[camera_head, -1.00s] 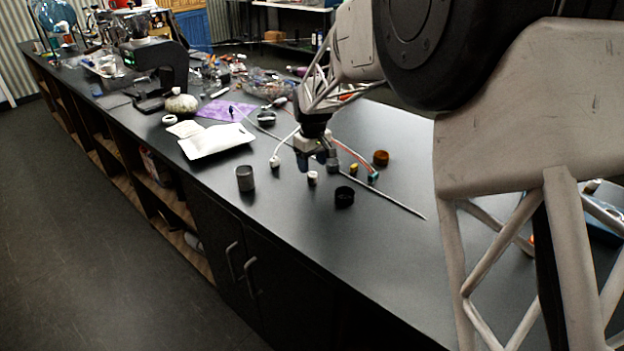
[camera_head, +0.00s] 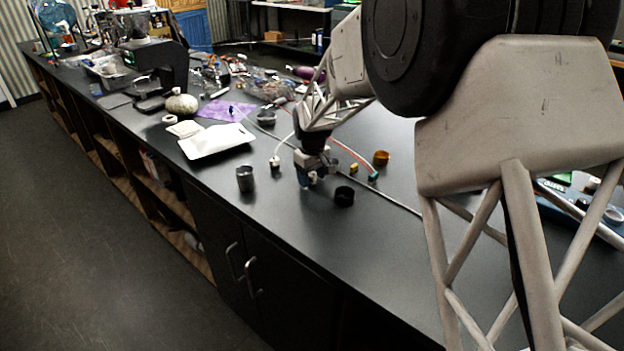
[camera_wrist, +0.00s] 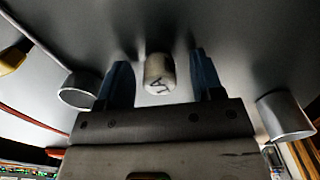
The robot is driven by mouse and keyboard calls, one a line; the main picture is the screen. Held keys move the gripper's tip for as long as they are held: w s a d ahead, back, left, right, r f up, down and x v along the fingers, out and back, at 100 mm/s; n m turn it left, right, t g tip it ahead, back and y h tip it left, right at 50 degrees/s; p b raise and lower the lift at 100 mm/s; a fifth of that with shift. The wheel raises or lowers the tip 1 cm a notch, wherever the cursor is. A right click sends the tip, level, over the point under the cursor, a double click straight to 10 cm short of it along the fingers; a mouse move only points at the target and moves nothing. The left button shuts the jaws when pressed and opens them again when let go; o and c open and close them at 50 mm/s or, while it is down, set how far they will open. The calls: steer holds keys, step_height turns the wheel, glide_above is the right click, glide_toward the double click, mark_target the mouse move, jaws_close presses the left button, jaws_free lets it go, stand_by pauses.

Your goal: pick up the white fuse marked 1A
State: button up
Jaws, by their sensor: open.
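The white fuse (camera_wrist: 158,70), a short rounded cylinder, stands between my fingers in the wrist view. Its dark marking reads 1A, seen at an angle. My gripper (camera_wrist: 161,76) is open, with one blue finger on each side of the fuse and a visible gap to both. In the head view my gripper (camera_head: 308,182) is low over the dark counter and mostly hides the fuse.
A thin rod and a red cable (camera_head: 350,155) lie nearby.

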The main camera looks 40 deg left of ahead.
mark_target(312, 174)
steer(key=c, duration=1)
steer(key=shift+r, duration=0.7)
step_height(312, 174, up, 2)
steer(key=shift+r, duration=0.1)
steer(key=s+d, duration=0.3)
steer(key=d, duration=0.1)
steer(key=s+d+r, duration=0.1)
steer(key=s+d, duration=0.2)
steer(key=d, duration=0.1)
steer(key=s+d, duration=0.4)
steer(key=shift+d+r, duration=0.2)
steer(key=shift+d, duration=0.05)
